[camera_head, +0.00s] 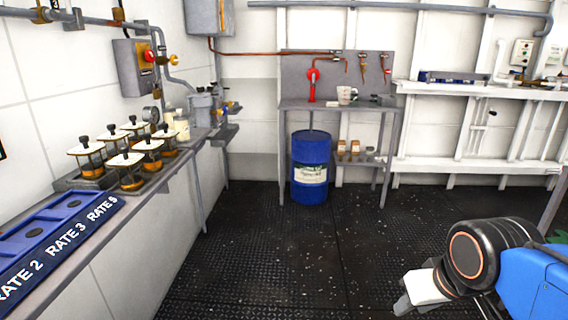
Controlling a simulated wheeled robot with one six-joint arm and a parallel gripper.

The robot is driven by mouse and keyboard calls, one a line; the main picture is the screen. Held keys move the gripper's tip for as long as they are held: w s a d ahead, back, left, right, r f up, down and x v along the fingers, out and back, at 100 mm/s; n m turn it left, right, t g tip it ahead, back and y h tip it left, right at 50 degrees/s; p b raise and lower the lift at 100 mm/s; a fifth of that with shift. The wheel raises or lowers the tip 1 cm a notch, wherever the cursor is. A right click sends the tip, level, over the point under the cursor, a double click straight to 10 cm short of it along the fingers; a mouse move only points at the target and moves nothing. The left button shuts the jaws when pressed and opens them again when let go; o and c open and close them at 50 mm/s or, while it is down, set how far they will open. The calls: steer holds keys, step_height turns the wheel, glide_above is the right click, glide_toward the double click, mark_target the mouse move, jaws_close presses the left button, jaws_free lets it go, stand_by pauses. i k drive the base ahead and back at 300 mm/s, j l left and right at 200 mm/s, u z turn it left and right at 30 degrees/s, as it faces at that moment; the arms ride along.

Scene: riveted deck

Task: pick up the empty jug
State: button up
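A small whitish jug (346,95) with faint markings stands upright on the grey bench (300,104) at the back wall. It is too far off for me to see inside it. My gripper (420,291) is at the lower right, close to the camera and far from the jug. Its pale end shows beside my black and blue arm links, but its fingers are not clear. I cannot tell whether it is open or shut.
A blue drum (310,168) stands under the back bench, with small jars (347,148) on a low shelf beside it. A side bench along the left holds a blue rate tray (50,235) and several lidded pots (125,168). The dark riveted floor (275,255) between is clear.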

mark_target(343, 92)
steer(key=i, duration=3.4)
